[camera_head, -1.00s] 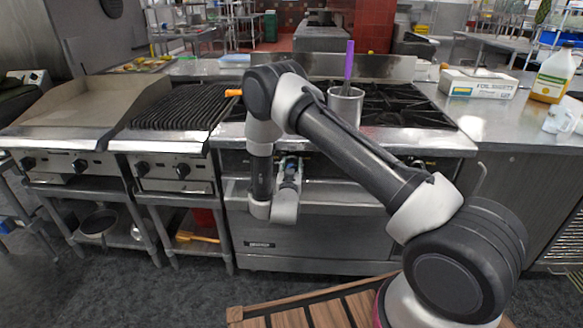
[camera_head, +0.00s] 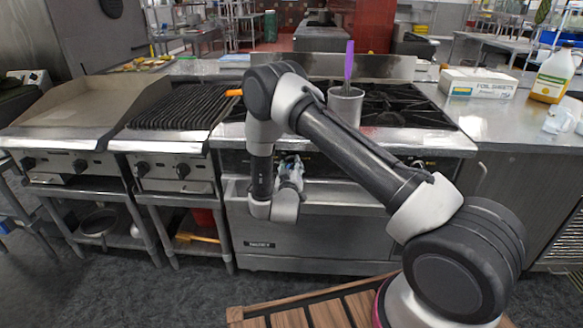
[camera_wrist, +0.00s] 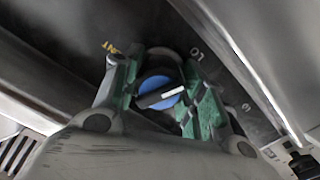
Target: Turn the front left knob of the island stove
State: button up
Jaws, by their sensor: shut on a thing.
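The island stove (camera_head: 268,222) stands in the middle of the head view, with black burner grates (camera_head: 400,108) on top. In the wrist view, the knob (camera_wrist: 152,86) has a blue face and a black-and-white pointer bar, set in a metal panel with printed marks around it. My gripper (camera_wrist: 160,90) is shut on this knob, one green-padded finger on each side. In the head view my gripper (camera_head: 292,166) is at the stove's front panel, below the cooktop edge, and my arm hides part of the panel. The knob cannot be made out there.
A metal pot (camera_head: 346,106) holding a purple-handled utensil (camera_head: 348,62) stands on the stove, behind my arm. A charbroiler (camera_head: 180,106) and a flat griddle (camera_head: 82,104) stand at left. A foil box (camera_head: 480,85) and a yellow-labelled jug (camera_head: 552,76) are on the right counter.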

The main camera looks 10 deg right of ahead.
jog(key=shift+f, duration=0.1)
jog(key=o, duration=1)
jog(key=v, duration=1.2)
